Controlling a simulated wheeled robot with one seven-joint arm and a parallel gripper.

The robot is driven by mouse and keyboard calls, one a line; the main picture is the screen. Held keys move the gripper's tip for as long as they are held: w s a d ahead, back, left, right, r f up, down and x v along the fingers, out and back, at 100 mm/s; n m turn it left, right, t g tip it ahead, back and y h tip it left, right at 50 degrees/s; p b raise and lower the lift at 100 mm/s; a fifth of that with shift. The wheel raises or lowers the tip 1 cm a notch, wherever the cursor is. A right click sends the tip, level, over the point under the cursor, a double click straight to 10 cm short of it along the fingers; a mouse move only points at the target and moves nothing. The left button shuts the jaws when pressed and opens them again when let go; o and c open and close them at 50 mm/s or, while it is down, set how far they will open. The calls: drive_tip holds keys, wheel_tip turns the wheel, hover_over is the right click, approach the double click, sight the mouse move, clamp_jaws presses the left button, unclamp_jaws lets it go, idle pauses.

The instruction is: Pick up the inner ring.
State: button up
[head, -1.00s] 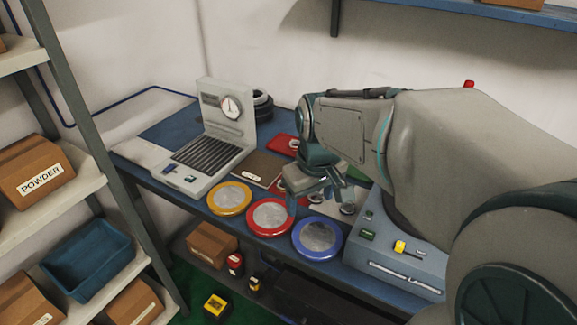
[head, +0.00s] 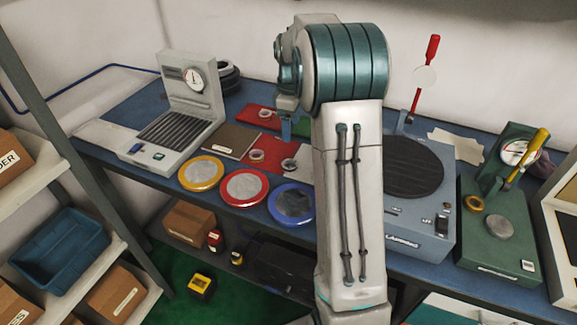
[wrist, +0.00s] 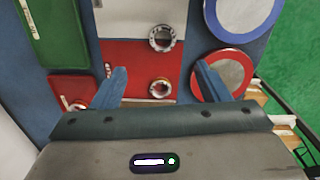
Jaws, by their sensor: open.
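Several small metal rings lie on coloured mats. One ring (wrist: 160,88) on the red mat (wrist: 130,58) appears between my fingertips in the wrist view; it also shows in the head view (head: 257,156). A second, ridged ring (wrist: 161,38) lies on the pale mat (head: 304,158) beside it. A third ring (head: 265,114) lies on the rear red mat (head: 247,119). I cannot tell for certain which is the inner ring. My gripper (wrist: 160,76) is open and empty, pointing down above the mats. Its height over the ring is unclear. My arm partly hides it in the head view.
Yellow (head: 201,173), red (head: 244,187) and blue (head: 291,203) rimmed dishes line the front edge. A gauge device (head: 188,95) stands left. A grey machine (head: 425,215) and a green press (head: 500,240) stand right. A green mat (wrist: 50,30) lies behind.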

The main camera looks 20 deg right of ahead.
hover_over(289, 167)
drive_tip(key=f, duration=0.7)
drive_tip(key=shift+d+f, duration=0.3)
drive_tip(key=shift+f, duration=0.1)
drive_tip(key=shift+a+f, duration=0.15)
drive_tip(key=shift+f, duration=1.15)
drive_tip(key=shift+a+f, duration=0.1)
drive_tip(key=shift+f, duration=1.2)
drive_tip(key=c, duration=1.1)
